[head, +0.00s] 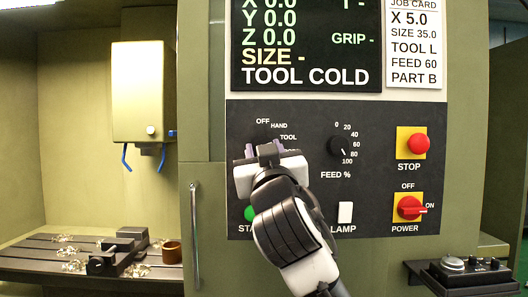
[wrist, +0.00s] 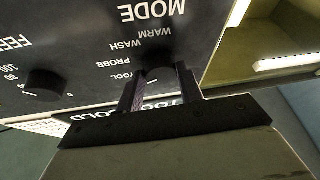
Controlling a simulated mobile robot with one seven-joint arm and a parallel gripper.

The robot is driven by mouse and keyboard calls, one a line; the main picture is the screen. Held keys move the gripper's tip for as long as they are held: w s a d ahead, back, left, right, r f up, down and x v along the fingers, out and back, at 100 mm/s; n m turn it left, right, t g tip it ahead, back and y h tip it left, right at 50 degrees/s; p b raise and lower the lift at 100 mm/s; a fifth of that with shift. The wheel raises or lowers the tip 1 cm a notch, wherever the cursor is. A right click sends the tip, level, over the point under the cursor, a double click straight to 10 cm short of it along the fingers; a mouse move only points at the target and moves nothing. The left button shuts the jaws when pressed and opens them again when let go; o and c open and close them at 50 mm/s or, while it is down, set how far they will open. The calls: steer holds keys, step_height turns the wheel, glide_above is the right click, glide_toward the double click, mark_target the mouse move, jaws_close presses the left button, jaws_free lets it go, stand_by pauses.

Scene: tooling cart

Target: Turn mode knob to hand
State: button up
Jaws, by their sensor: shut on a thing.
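The mode knob (wrist: 158,62) is a dark round knob on the black control panel, seen upside down in the wrist view. My gripper (wrist: 158,86) has one finger on each side of it and is shut on it. In the head view my gripper (head: 264,150) covers most of the knob. The labels OFF, HAND and TOOL show above it there. PROBE, WASH and WARM show in the wrist view. I cannot tell for sure which label the knob's pointer faces.
The feed knob (head: 338,147) is right of my gripper. Farther right are the red stop button (head: 419,144) and the red power switch (head: 410,208). A green start button (head: 250,213) and the lamp switch (head: 345,212) sit below. A vertical door handle (head: 195,235) is at left.

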steer(key=shift+d+r+n+g+y+p, duration=0.1)
steer(key=shift+n+g+y+p, duration=0.4)
steer(key=shift+n, duration=0.95)
steer(key=shift+d+n+g+y+p, duration=0.2)
steer(key=shift+n+y, duration=0.5)
steer(key=shift+n, duration=0.7)
steer(key=shift+a+r+n+g+y+p, duration=0.1)
steer(key=shift+n+g+y+p, duration=0.3)
steer(key=shift+n, duration=1.05)
steer(key=shift+y, duration=0.4)
steer(key=o, duration=1)
steer(key=shift+f, duration=0.1)
steer(key=b+v, duration=0.2)
steer(key=v, duration=0.5)
steer(key=b+v, duration=0.2)
steer(key=v, duration=0.4)
steer(key=shift+s+d+b, duration=0.1)
steer(key=shift+s+b, duration=0.3)
